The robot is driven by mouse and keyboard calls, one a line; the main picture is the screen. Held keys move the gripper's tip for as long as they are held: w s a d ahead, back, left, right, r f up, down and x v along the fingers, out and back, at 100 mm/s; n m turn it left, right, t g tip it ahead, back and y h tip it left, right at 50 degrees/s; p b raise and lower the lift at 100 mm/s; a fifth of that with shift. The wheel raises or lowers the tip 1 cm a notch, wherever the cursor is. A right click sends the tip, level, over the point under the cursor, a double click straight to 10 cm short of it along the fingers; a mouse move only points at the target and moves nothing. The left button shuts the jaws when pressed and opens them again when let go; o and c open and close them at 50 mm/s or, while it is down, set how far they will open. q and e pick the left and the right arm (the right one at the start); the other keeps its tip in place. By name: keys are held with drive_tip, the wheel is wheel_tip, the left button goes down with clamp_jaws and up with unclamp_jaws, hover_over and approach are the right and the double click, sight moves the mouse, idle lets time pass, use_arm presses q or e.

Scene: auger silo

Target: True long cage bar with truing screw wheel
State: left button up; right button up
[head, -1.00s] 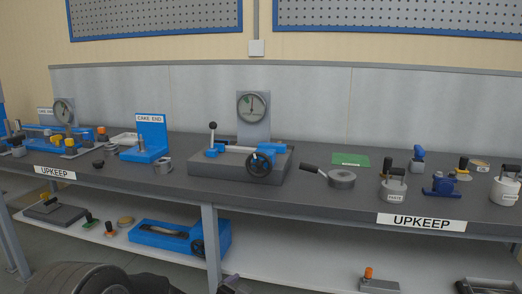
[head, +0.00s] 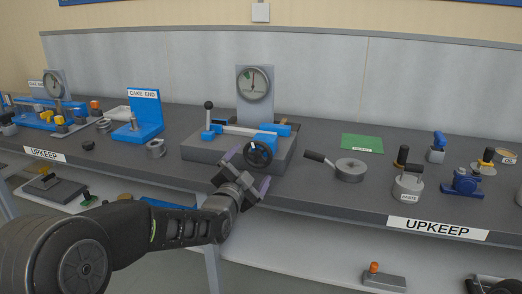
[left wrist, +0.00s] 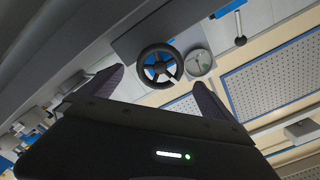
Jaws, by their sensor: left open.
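The truing fixture (head: 215,148) sits on the bench, a grey base with blue blocks and a round dial gauge (head: 254,84) on a plate behind it. A light bar (head: 243,130) lies across its blue blocks. The black screw wheel (head: 258,155) is on its front right; it also shows in the left wrist view (left wrist: 160,66). My left gripper (head: 249,170) is open just in front of the wheel, apart from it as far as I can tell. In the left wrist view the wheel shows beyond the open fingers (left wrist: 160,85). My right gripper is not in view.
A black-handled round grey tool (head: 350,170) lies right of the fixture, near a green card (head: 362,143) and a paste pot (head: 407,187). The blue CAKE END stand (head: 146,115) is at left. The bench edge runs below my left gripper.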

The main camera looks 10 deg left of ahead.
sight(257, 156)
use_arm(q)
drive_tip(key=shift+w+d, duration=0.15)
drive_tip(key=shift+w, duration=1.8)
drive_tip(key=shift+w+d, duration=0.1)
drive_tip(key=shift+w, duration=1.8)
drive_tip(key=c, duration=1.3)
